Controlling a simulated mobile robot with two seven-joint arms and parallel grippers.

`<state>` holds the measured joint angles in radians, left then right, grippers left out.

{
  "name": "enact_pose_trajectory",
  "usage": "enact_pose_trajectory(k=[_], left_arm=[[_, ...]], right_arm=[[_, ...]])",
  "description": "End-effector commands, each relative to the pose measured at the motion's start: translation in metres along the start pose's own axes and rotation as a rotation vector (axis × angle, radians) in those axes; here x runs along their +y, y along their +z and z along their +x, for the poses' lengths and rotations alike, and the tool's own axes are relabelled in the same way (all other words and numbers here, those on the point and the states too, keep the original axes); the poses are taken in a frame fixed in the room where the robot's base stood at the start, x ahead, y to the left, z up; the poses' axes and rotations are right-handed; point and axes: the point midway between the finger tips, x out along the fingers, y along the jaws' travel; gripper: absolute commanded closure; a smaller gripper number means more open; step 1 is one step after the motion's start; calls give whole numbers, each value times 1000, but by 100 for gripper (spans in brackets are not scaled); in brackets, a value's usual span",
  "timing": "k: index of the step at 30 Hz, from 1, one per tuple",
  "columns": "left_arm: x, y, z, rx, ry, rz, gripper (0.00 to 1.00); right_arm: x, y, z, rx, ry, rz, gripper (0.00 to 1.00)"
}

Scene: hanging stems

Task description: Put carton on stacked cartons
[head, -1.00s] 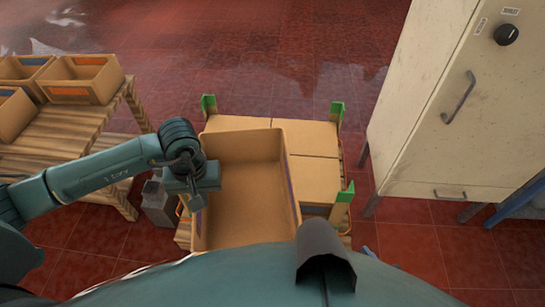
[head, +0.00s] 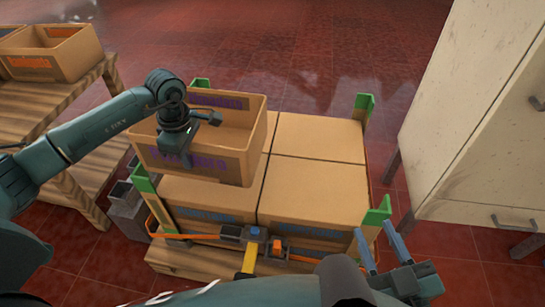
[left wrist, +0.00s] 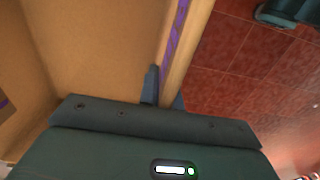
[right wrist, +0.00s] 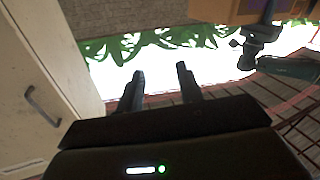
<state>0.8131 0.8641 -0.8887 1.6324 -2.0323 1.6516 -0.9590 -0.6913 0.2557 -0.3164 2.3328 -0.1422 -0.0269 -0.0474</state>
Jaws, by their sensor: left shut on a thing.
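The open-topped carton (head: 228,163) with purple lettering is over the far left part of the stack in the head view. My left gripper (head: 181,158) is shut on its near wall; that wall also runs between the fingers in the left wrist view (left wrist: 172,50). The stacked cartons (head: 312,190) have flat closed tops and sit on a wooden pallet (head: 190,262) with green corner posts. The held carton hides the stack's far left. I cannot tell whether it touches the tops below. My right gripper (head: 380,250) is open and empty, right of the pallet's near corner.
Green corner posts (head: 377,215) rise beside the stack. An orange strap with a buckle (head: 256,236) crosses its near side. A wooden table (head: 65,110) with open cartons (head: 52,50) stands left, and a pale cabinet (head: 470,120) right. A grey bin (head: 126,207) is beside the pallet.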

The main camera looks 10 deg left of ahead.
Motion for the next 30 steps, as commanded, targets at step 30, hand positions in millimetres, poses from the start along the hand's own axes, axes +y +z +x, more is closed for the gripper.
enact_pose_trajectory(k=[30], left_arm=[[3,-1,104,-4,4,-31,100]], right_arm=[[-12,2,2,153,-26,-14,64]])
